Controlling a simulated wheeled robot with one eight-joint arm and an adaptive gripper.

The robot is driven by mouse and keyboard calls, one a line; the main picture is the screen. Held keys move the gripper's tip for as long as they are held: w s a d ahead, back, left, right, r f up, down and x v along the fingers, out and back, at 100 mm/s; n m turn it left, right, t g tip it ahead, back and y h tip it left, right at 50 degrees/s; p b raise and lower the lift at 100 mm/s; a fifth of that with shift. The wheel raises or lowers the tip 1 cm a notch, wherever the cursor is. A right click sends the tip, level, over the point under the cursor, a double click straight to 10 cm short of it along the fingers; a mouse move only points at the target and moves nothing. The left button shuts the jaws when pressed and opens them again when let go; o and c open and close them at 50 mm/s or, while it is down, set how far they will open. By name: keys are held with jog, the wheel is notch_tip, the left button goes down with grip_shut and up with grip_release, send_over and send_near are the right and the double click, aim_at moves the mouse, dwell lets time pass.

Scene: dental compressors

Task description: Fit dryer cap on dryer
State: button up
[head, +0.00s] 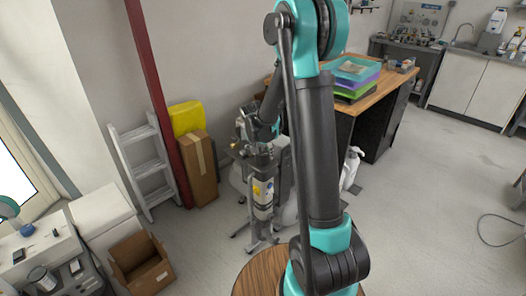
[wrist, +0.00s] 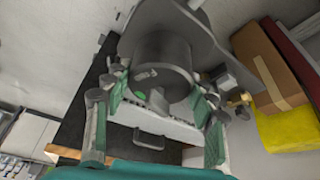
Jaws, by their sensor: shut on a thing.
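My gripper (wrist: 158,92) has its green-padded fingers on either side of a dark grey cylindrical piece, which I take to be the dryer cap (wrist: 160,62), and is shut on it. In the head view, my gripper (head: 248,128) is over the top of the compressor unit, partly hidden by my own arm. The dryer appears to be the upright pale cylinder with a yellow label (head: 262,192) on that unit. The cap cannot be made out clearly in the head view. I cannot tell whether the cap touches the dryer.
A wooden-topped bench (head: 385,90) with stacked trays is behind right. Open floor (head: 430,190) lies to the right.

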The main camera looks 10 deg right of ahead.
jog(key=shift+f, duration=0.3)
jog(key=o, duration=1.3)
jog(key=v, duration=1.2)
jog(key=shift+a+f, duration=0.1)
